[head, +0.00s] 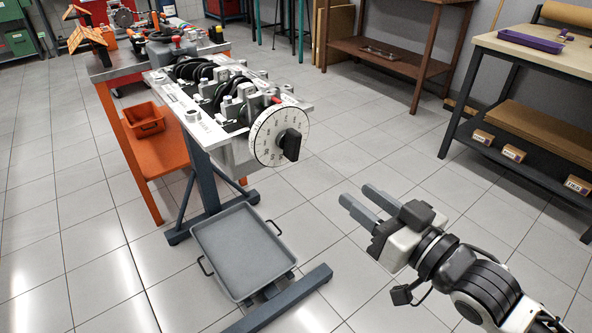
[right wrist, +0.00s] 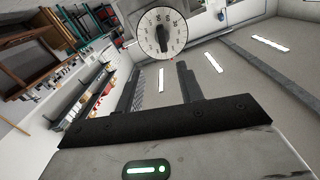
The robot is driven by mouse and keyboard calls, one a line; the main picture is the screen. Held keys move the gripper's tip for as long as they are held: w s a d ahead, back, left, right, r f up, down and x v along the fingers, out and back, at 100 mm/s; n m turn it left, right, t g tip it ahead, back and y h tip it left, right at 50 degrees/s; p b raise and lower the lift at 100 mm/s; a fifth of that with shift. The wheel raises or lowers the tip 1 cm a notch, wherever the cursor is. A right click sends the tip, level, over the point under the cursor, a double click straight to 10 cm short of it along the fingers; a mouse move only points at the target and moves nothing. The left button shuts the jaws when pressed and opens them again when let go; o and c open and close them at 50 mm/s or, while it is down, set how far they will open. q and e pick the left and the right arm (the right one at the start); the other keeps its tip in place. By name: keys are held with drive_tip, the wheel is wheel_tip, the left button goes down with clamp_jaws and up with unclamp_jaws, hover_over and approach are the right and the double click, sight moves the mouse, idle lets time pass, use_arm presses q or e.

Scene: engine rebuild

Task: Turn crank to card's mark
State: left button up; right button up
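The crank's white dial (head: 266,137), marked with numbers, is on the near end of the engine (head: 215,90). A black knob (head: 290,145) sticks out from its face. A small red pointer (head: 276,99) is at the dial's top edge. The dial (right wrist: 150,34) and knob (right wrist: 163,42) also show in the right wrist view, beyond the fingertips. My right gripper (head: 357,195) is open and empty, right of and below the dial, apart from it. Its two fingers (right wrist: 160,72) stand apart in the wrist view. My left gripper is not in view. I cannot make out a card.
The engine sits on a grey stand, with a grey drip tray (head: 243,252) low beneath it. An orange workbench (head: 135,150) with an orange bin (head: 144,120) is at the left. A bench with a purple tray (head: 530,40) stands at the right. The tiled floor between is clear.

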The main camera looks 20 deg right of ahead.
sight(298, 147)
drive_tip(key=x, duration=1)
drive_tip(key=r+x, duration=0.1)
drive_tip(key=x, duration=0.5)
drive_tip(key=shift+a, duration=0.15)
drive_tip(key=shift+s, duration=0.1)
clamp_jaws()
